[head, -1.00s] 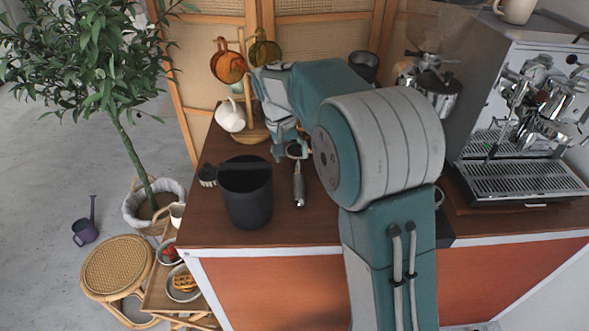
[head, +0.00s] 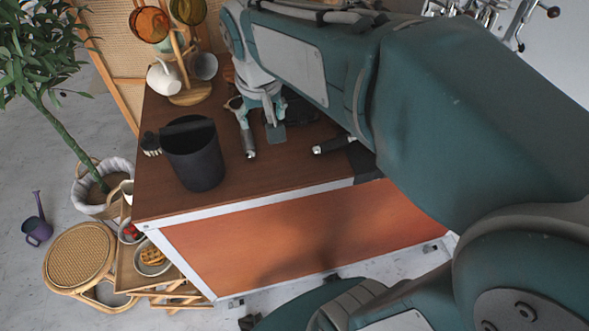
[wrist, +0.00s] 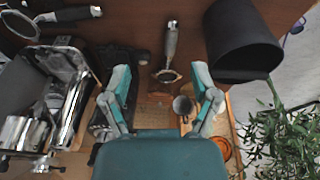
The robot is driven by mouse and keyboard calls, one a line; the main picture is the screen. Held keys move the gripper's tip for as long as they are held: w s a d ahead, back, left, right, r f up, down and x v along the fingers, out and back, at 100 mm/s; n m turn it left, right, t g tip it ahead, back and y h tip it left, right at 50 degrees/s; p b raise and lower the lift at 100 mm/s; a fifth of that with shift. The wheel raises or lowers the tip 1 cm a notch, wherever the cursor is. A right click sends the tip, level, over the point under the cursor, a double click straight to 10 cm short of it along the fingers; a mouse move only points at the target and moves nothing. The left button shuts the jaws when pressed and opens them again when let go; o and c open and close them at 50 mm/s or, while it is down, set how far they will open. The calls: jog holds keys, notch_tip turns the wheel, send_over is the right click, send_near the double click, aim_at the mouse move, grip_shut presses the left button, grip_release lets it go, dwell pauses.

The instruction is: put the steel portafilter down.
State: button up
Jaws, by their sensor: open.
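The steel portafilter (head: 246,133) lies on the brown counter top (head: 236,178), to the right of a black bin (head: 193,155). In the wrist view the portafilter (wrist: 171,45) shows whole, its grey handle pointing up the picture and its ring toward my gripper. My gripper (wrist: 160,75) is open, and nothing is between its fingers. In the head view my gripper (head: 272,128) is just right of the portafilter, apart from it. A second handled tool (head: 330,147) with a dark handle lies farther right; its ring shows in the wrist view (wrist: 20,22).
The black bin (wrist: 240,45) stands close to the portafilter. A wooden mug stand (head: 190,93) with white, grey and amber cups is behind. A metal-and-black appliance (wrist: 62,95) is on the wrist view's left. The counter's front strip is clear.

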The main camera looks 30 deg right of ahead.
jog(key=s+f+n+t, duration=0.1)
jog(key=s+f+t, duration=0.1)
jog(key=s, duration=1)
jog(key=shift+s+d+f+t+y, duration=0.2)
jog(key=shift+s+f+t+y, duration=0.1)
jog(key=shift+s+y, duration=0.1)
jog(key=shift+w, duration=0.1)
